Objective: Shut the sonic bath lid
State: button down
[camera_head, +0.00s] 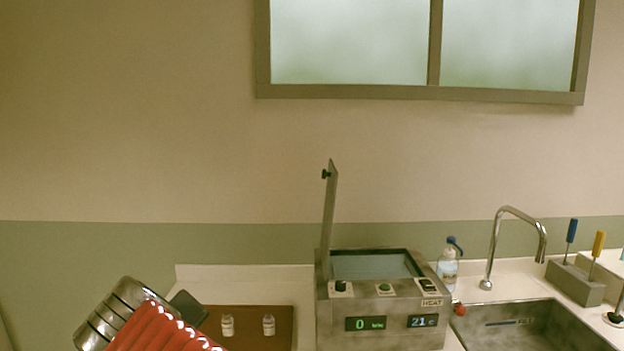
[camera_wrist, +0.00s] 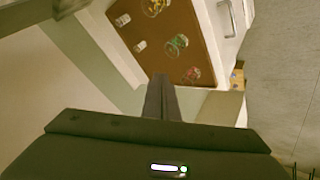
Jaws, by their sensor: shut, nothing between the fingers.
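The sonic bath (camera_head: 385,308) is a grey metal box on the counter, with knobs and two displays on its front. Its lid (camera_head: 329,215) stands open, nearly upright along the left side of the bath opening, with a small dark knob (camera_head: 325,174) near its top edge. The open basin shows pale water or a pale floor. My gripper (camera_wrist: 161,82) is shut and empty in the wrist view, over the edge of a brown tray. In the head view only a dark part of it shows beyond my red arm, left of the bath and below the lid. The fingertips are hidden there.
The brown tray (camera_head: 284,314) with small bottles lies left of the bath; it also shows in the wrist view (camera_wrist: 140,22). A spray bottle (camera_head: 448,265), a faucet (camera_head: 513,213), a sink (camera_head: 535,325) and a tool block (camera_head: 575,281) stand to the right.

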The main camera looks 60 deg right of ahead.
jog(key=d+r+n+h, duration=0.1)
jog(key=d+r+h, duration=0.2)
jog(key=d, duration=0.9)
jog(key=d+r+n+g+h, duration=0.1)
jog(key=d+r+h, duration=0.3)
jog(key=d+r, duration=0.6)
jog(key=d+r+g+h, duration=0.1)
jog(key=d+r+h, duration=0.2)
jog(key=d, duration=1.1)
notch_tip(320, 180, up, 4)
jog(key=shift+s+d+f+n+h, duration=0.2)
jog(key=shift+d+f+n+h, duration=0.1)
jog(key=shift+d+n, duration=0.1)
jog(key=s+d, duration=0.1)
jog(key=d, duration=1)
jog(key=shift+s+d+f, duration=0.15)
jog(key=shift+s, duration=0.25)
